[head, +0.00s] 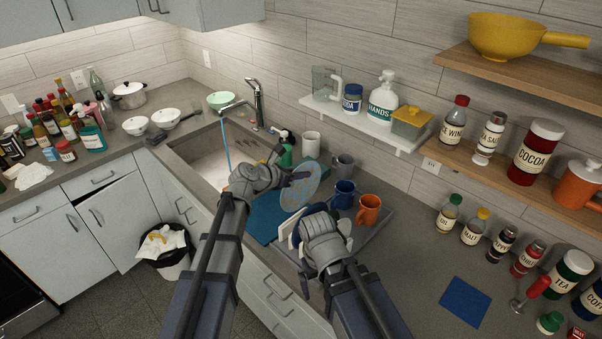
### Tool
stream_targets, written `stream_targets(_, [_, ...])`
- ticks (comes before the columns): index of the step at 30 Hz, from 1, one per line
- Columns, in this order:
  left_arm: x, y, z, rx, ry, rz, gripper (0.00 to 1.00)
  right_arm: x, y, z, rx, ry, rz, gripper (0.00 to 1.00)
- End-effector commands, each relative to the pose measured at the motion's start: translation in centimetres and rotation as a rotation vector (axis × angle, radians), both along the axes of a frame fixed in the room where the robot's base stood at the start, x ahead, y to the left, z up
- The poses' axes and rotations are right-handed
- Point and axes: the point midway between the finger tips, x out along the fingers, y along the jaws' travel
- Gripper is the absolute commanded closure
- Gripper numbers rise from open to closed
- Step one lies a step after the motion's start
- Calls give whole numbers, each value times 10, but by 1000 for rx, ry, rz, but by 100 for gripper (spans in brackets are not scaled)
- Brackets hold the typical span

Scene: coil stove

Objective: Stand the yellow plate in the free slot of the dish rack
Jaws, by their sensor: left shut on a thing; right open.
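A round, pale grey-blue plate with small coloured specks (297,194) is tilted up near the sink's right end. I see no clearly yellow plate. My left gripper (298,177) is shut on the speckled plate at its upper left part. My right gripper (316,243) is open, lower and nearer, over the left part of a grey drying tray (374,243). White plate-like edges (285,243) show just left of it. The dish rack and its slots are mostly hidden behind my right gripper, so I cannot make out the free slot.
A blue mug (343,194), an orange mug (368,210) and a grey mug (342,166) stand close to the right of the plate. A blue mat (265,216) lies on the left. A faucet (258,102) rises behind the sink.

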Motion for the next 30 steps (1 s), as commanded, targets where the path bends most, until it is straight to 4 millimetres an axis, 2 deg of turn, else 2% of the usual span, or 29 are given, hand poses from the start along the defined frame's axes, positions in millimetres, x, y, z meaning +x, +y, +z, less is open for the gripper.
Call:
stream_targets(8, [0, 0, -15, -1, -1, 0, 100, 0, 0, -15, -1, 0, 3, 0])
stream_targets(21, [0, 0, -53, -1, -1, 0, 100, 0, 0, -53, -2, 1, 11, 0])
stream_targets(30, [0, 0, -57, -1, -1, 0, 100, 0, 0, -57, -3, 0, 13, 0])
